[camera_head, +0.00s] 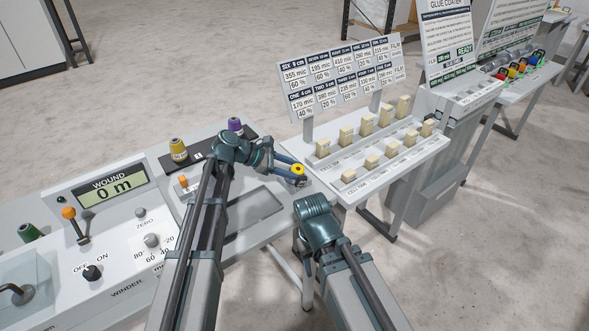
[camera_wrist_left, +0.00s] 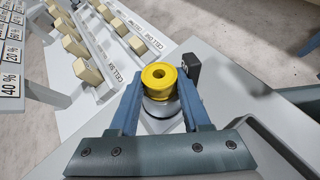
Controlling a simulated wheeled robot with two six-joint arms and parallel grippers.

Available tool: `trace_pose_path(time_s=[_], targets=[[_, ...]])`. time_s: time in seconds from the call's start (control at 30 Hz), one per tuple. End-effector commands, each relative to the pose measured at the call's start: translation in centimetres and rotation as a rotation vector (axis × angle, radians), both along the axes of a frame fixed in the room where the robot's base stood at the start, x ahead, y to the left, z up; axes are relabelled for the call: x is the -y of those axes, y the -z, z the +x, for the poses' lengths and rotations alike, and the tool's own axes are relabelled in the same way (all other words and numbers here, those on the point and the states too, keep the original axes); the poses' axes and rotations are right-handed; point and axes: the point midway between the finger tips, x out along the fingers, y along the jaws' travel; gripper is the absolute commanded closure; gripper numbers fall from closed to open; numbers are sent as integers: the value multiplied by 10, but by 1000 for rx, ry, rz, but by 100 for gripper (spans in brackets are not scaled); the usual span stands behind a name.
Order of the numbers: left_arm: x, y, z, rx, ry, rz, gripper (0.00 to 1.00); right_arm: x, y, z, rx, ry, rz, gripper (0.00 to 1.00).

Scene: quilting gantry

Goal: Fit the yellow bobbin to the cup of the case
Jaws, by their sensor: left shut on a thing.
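The yellow bobbin (camera_head: 297,169) is at the right end of the winder bench. My left gripper (camera_head: 287,168) is shut on it. In the left wrist view the bobbin (camera_wrist_left: 159,78) stands upright between the two blue fingers (camera_wrist_left: 160,100), its round centre hole facing the camera. A pale round part, which looks like the cup (camera_wrist_left: 162,112), lies directly below it. I cannot tell whether the bobbin is seated in it or just above. A dark upright block (camera_wrist_left: 191,68) stands close behind the bobbin. My right arm's teal wrist (camera_head: 318,222) is at lower centre; its fingers are not clear.
A yellow thread spool (camera_head: 178,150) and a purple one (camera_head: 236,126) stand on a dark strip at the back of the bench. A rack with cream blocks (camera_head: 346,136) stands to the right. The winder panel (camera_head: 113,190) with its lever is at left.

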Motion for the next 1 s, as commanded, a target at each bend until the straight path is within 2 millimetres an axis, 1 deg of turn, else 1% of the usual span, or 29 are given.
trace_pose_path(time_s=[0.03, 0.37, 0.77, 1.0], targets=[[-1, 8, -12, -14, 24, 27, 100, 0, 2, 0, 0, 0, 0, 50], [-2, 11, -11, -13, 23, 27, 100, 0, 5, 0, 0, 0, 0, 50], [-2, 0, -11, -14, 22, 27, 100, 0, -5, 0, 0, 0, 0, 50], [-2, 0, -11, -16, 21, 26, 100, 0, -5, 0, 0, 0, 0, 50]])
